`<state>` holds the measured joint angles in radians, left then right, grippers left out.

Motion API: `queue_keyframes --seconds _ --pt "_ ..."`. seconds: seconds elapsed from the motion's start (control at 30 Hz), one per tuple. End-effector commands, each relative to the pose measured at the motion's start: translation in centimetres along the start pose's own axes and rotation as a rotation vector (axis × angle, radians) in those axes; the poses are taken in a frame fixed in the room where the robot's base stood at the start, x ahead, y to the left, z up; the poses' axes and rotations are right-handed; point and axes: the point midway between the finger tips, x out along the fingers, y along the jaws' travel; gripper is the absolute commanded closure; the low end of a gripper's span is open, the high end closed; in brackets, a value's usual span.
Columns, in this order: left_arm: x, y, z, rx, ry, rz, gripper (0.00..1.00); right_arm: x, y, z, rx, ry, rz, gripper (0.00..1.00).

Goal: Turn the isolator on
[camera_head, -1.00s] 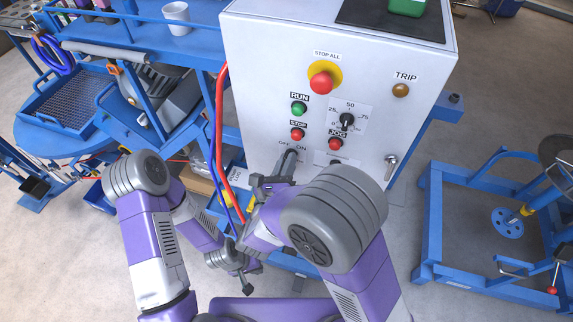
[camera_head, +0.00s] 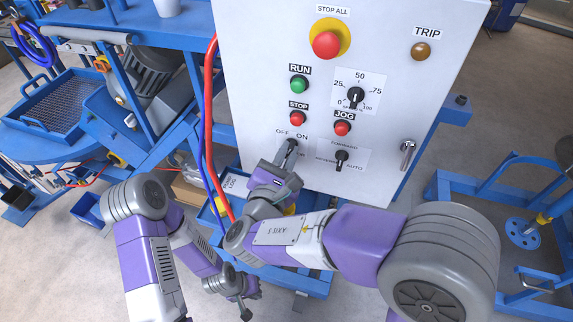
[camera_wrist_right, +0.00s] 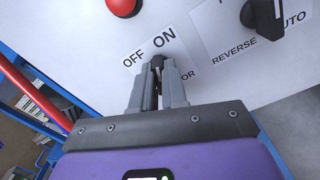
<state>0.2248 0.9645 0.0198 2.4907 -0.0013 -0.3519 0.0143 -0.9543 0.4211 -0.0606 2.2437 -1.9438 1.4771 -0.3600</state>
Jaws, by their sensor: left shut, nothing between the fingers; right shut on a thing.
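The isolator knob (camera_wrist_right: 157,62) is black and sits low on the left of the grey control cabinet's front, under the OFF and ON marks. My right gripper (camera_wrist_right: 158,82) is shut on it, with a finger on each side. The knob's visible end is just below the ON mark in the right wrist view; its exact turn angle is mostly hidden by the fingers. In the head view my right gripper (camera_head: 288,155) reaches up to the cabinet from below. My left gripper (camera_head: 245,300) is shut and empty, low down and away from the cabinet.
The cabinet (camera_head: 250,60) also carries a red STOP ALL button (camera_head: 326,44), a green RUN button (camera_head: 299,84), and a FORWARD/REVERSE selector (camera_head: 341,158) right of my right gripper. Red and blue hoses (camera_head: 209,120) run along its left edge.

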Motion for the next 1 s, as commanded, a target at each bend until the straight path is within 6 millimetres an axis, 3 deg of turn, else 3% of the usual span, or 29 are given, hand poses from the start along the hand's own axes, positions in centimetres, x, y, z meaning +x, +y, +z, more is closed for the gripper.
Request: queue_keyframes --seconds 0.1,0.4,1.0 --pt "1.9 -0.7 -0.1 0.000 0.000 0.000 1.00 0.0 -0.3 -0.4 0.094 0.000 -0.001 1.00" --pt "4.2 -1.6 -0.2 0.000 0.000 0.000 1.00 0.0 -0.2 -0.2 0.248 0.000 -0.001 1.00" --pt "4.8 -1.8 -0.2 0.000 0.000 0.000 1.00 0.0 -0.1 0.0 0.307 0.001 -0.001 1.00"
